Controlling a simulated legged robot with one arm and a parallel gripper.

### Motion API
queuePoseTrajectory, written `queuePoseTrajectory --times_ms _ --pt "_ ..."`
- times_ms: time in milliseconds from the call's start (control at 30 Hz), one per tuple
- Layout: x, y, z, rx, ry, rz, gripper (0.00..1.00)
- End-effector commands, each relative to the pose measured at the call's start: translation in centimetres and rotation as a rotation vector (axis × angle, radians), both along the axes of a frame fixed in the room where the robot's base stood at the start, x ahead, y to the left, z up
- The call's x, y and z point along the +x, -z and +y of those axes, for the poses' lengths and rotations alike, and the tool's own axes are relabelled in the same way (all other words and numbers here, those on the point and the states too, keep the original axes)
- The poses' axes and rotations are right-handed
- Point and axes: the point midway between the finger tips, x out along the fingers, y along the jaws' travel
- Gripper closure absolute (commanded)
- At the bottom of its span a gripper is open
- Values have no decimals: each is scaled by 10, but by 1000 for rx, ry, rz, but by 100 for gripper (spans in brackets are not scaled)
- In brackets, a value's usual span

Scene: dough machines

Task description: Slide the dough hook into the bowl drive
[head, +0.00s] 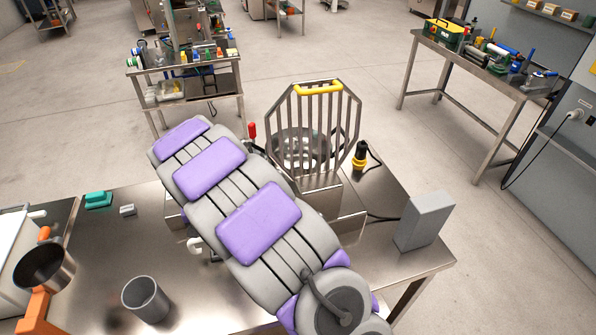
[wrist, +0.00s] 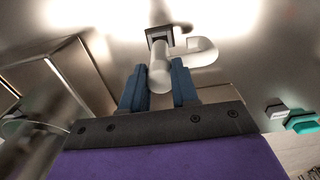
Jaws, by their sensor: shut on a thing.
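The dough hook (wrist: 200,52) is a pale, smooth piece with a thick shaft, a curl to the right and a dark square end. My gripper (wrist: 158,75) is shut on its shaft, with one blue finger on each side. In the head view a pale curved bit of the dough hook (head: 195,246) shows at the left edge of my arm; my gripper is hidden there. A metal bowl (head: 295,148) stands behind the barred guard (head: 318,130). I cannot make out the bowl drive in either view.
The steel table (head: 100,250) carries a grey cup (head: 146,298), a teal item (head: 98,200), a small grey block (head: 127,210) and a grey box (head: 424,221). A yellow-and-black plug-like item (head: 360,156) stands right of the guard. The table's middle left is clear.

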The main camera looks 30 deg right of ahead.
Motion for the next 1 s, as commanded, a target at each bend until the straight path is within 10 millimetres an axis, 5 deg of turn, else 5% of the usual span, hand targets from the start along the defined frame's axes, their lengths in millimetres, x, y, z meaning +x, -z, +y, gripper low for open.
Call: queuePoseTrajectory --times_ms 567,1000 --pt "0 -11 0 1 0 -1 100" --pt "1 -49 0 1 1 -3 100"
